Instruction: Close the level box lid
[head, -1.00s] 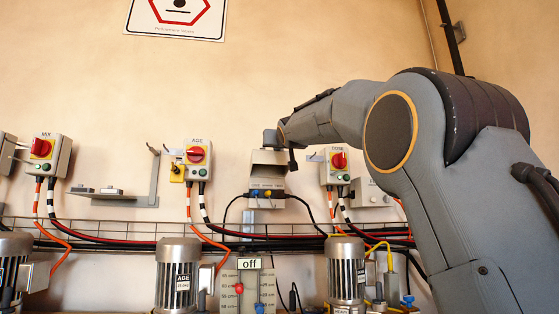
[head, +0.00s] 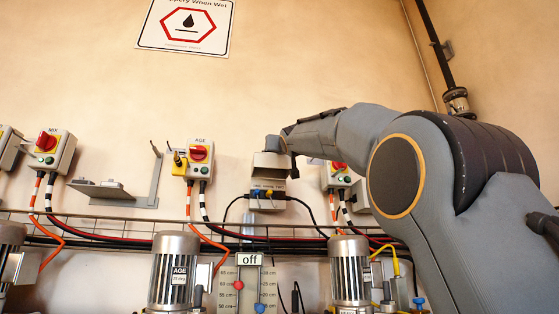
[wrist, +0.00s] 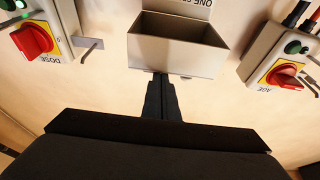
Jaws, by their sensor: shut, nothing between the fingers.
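My gripper (head: 272,144) is above the lid. In the wrist view the dark fingers of my gripper (wrist: 160,80) are together and empty, with their tips at the lid's near edge; I cannot tell whether they touch it.
The AGE switch box (head: 199,158) is left of the level box, and the DOSE switch box (head: 337,177) is close on its right, partly behind my arm. A wire cable tray (head: 120,222) with cables runs below. Motors (head: 175,270) and a gauge panel (head: 249,285) stand lower.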

